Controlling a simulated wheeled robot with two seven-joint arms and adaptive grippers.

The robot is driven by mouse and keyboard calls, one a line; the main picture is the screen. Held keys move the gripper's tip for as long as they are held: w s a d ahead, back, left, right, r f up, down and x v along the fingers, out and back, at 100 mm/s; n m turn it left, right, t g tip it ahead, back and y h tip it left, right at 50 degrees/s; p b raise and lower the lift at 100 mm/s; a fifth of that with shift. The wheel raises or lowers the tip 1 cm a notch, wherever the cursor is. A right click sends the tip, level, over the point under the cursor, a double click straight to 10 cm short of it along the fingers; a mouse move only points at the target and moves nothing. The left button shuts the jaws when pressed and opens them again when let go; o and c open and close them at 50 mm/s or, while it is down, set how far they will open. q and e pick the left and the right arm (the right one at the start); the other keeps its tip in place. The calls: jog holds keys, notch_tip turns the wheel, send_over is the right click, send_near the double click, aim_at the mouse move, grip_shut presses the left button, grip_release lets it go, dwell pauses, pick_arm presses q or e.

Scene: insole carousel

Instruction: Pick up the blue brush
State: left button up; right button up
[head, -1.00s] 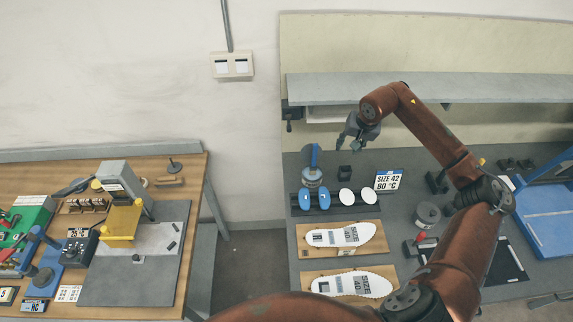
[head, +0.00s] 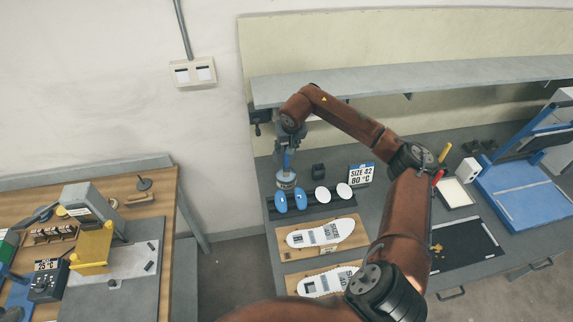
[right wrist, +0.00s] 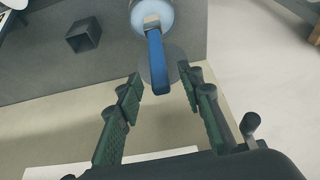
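The blue brush (head: 287,162) stands handle up in a round grey-blue pot (head: 286,181) at the left end of the right-hand bench. Its bristles are hidden in the pot. In the right wrist view the blue handle (right wrist: 156,62) points toward my right gripper (right wrist: 162,84). That gripper is open, with a fingertip on each side of the handle's end and gaps between. In the head view my right gripper (head: 289,143) is right above the brush and partly overlaps it. My left gripper is not in view.
Blue oval pads (head: 281,202) and white oval pads (head: 322,195) stand in front of the pot. A small black open box (head: 318,171) and a size sign (head: 361,174) are to its right. A grey shelf (head: 420,83) runs above the bench.

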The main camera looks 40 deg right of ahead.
jog(key=shift+w+f, duration=0.1)
jog(key=shift+f, duration=0.05)
grip_shut()
dwell(0.4)
